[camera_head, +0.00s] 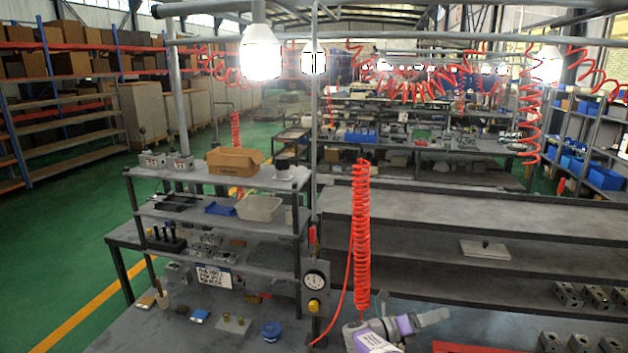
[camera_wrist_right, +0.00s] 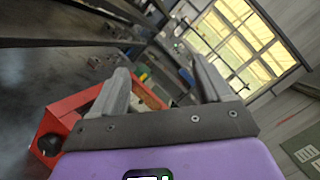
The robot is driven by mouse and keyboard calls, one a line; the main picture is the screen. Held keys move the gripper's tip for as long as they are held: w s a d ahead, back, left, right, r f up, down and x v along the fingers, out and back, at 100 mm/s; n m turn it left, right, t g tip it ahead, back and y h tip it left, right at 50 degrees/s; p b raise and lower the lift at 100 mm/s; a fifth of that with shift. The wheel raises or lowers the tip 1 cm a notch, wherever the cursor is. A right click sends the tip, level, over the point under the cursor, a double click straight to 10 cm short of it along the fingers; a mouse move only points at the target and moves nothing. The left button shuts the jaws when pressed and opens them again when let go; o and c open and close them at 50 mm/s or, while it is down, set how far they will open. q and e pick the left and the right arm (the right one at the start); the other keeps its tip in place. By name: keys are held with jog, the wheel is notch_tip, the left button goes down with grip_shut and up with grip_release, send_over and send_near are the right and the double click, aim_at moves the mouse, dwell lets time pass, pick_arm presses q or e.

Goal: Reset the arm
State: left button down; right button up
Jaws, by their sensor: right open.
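My right gripper (camera_head: 436,317), with purple and grey parts, shows at the bottom middle of the head view, above the workbench. In the right wrist view its two grey fingers (camera_wrist_right: 162,75) stand apart with nothing between them. My left gripper is in neither view. Several metal valve blocks (camera_head: 568,294) sit in rows on the bench at the lower right of the head view, apart from the right gripper.
A red coiled hose (camera_head: 361,235) hangs just behind the right gripper, near a pressure gauge (camera_head: 316,281). A shelf rack (camera_head: 215,178) stands at left. A red object (camera_head: 480,347) lies at the bottom edge. A white plate (camera_head: 484,249) lies on the right shelf.

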notch_tip(320, 180, down, 16)
jog(key=w+a+n+t+y, duration=0.1)
jog(key=a+n+t+y, duration=0.2)
jog(key=n+t+y, duration=0.95)
jog(key=s+a+f+n+g+y, duration=0.2)
jog(key=s+a+f+n+g, duration=0.35)
jog(key=f+n, duration=0.5)
jog(key=s+a+f+n+g+y, duration=0.2)
jog(key=s+a+f+n+y, duration=0.1)
jog(key=s+n, duration=0.3)
jog(key=s+a+f+n+g+y, duration=0.2)
jog(key=s+a+f+n, duration=0.15)
jog(key=s, duration=0.55)
jog(key=s+a+n+g+y, duration=0.2)
jog(key=s+a+n+g, duration=0.1)
jog(key=s, duration=0.7)
jog(key=s+a+n+g+y, duration=0.2)
jog(key=s+a+n+g, duration=0.15)
jog(key=s, duration=0.75)
pick_arm(q)
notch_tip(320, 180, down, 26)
jog(key=b, duration=2.6)
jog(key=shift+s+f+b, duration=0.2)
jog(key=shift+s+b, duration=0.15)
pick_arm(e)
notch_tip(320, 180, down, 27)
jog(key=w, duration=0.1)
jog(key=shift+w+r+t, duration=0.2)
jog(key=shift+w+t, duration=0.1)
jog(key=shift+t, duration=0.05)
